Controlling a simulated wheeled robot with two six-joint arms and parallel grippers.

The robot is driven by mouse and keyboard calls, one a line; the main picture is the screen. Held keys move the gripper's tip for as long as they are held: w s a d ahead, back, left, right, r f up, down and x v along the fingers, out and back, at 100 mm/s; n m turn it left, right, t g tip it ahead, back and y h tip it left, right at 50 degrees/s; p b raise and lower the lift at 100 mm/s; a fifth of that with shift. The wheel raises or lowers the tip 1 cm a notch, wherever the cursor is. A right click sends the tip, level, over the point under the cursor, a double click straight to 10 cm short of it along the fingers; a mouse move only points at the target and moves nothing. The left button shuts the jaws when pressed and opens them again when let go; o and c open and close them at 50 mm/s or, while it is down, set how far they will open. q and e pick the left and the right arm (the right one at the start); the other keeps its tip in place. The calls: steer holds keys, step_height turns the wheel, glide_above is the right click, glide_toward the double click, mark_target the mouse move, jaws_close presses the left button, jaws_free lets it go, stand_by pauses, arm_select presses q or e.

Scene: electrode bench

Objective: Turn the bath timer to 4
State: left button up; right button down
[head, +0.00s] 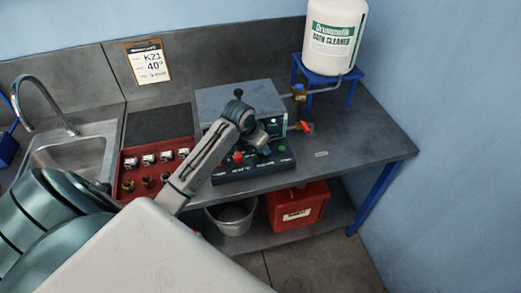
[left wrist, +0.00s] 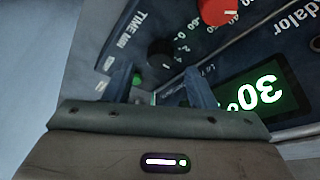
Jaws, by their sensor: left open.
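The bath (head: 235,97) is a grey-topped box on the bench with a dark control panel in front. In the left wrist view its timer is a black knob (left wrist: 160,52) beside the label TIME MIN, with a scale around it. A small pale mark shows on the knob's lower edge; which number it points to is not clear. My left gripper (left wrist: 161,88) is open, its two fingers apart and short of the knob, which shows between and beyond them. In the head view my left gripper (head: 258,142) is over the panel and hides part of it. My right gripper is not in view.
A red knob (left wrist: 218,9) and a lit display (left wrist: 255,97) reading 30° are near the timer; a green button (left wrist: 138,79) is by one finger. A red rack (head: 128,170) stands left of the bath. A white cleaner drum (head: 334,38) stands at the back right.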

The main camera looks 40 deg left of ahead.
arm_select(q)
steer(key=b+v, duration=0.1)
steer(key=v, duration=0.6)
steer(key=shift+r+b, duration=0.15)
steer(key=shift+b, duration=0.2)
steer(key=shift+s, duration=0.1)
